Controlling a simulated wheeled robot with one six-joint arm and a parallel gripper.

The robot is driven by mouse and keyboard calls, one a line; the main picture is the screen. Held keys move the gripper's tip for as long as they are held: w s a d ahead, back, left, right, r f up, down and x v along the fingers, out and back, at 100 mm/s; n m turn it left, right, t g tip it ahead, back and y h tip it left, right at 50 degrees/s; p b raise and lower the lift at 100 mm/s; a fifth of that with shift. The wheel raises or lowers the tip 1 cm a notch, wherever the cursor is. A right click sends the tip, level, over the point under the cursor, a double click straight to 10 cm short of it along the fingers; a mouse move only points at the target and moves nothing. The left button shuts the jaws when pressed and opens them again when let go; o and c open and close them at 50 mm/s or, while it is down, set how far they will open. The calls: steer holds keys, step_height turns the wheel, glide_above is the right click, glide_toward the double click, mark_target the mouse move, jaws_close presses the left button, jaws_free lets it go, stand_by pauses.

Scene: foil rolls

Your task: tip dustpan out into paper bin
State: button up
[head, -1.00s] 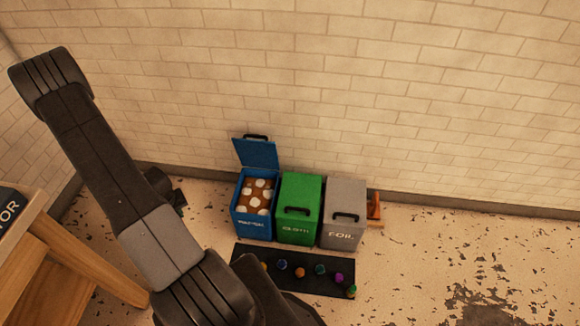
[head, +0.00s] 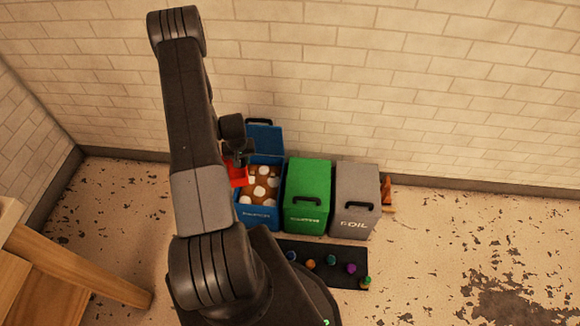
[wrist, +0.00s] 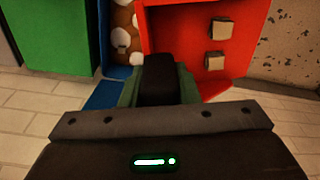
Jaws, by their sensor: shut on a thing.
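A red dustpan (head: 239,174) is at the left edge of the open blue bin (head: 257,218), partly hidden by my arm. In the wrist view the dustpan (wrist: 188,28) carries two small beige blocks (wrist: 221,29) (wrist: 215,60). My gripper (head: 238,152) is shut on the dustpan, around a dark part that looks like its handle; the gripper also shows in the wrist view (wrist: 160,85). The blue bin's lid (head: 265,136) stands up at the back. The bin holds brown stuff with white round pieces. Its label is too blurred to read.
A closed green bin (head: 308,180) and a closed grey bin (head: 356,186) marked FOIL stand right of the blue one. A dark mat (head: 300,252) with several small coloured balls lies in front. A wooden table (head: 70,262) is at the left. The floor at right is clear.

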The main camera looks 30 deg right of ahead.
steer(key=s+d+f+m+b, duration=0.1)
steer(key=d+f, duration=0.3)
steer(key=d, duration=0.4)
steer(key=s+d+f+m+b, duration=0.2)
steer(key=s+d+f+b, duration=0.2)
steer(key=d, duration=0.5)
steer(key=shift+d+f, duration=0.3)
steer(key=shift+a+b, duration=0.1)
steer(key=shift+b, duration=0.35)
steer(key=shift+w+a+r+g+h+b, duration=0.25)
steer(key=shift+h+b, duration=0.25)
steer(key=shift+b, duration=0.65)
steer(key=g+h+b, duration=0.1)
steer(key=b, duration=0.4)
steer(key=w+a+h+b, duration=0.1)
steer(key=b, duration=0.4)
steer(key=shift+w+a+r+g, duration=0.1)
steer(key=shift+a+r+g, duration=0.15)
steer(key=shift+g, duration=0.1)
steer(key=w+a+r+g+h+b, duration=0.2)
steer(key=w+a+g+h+b, duration=0.2)
steer(key=w+a+h+b, duration=0.1)
steer(key=shift+w+a+r+g+h+b, duration=0.25)
steer(key=shift+a+h+b, duration=0.35)
steer(key=shift+a+b, duration=0.55)
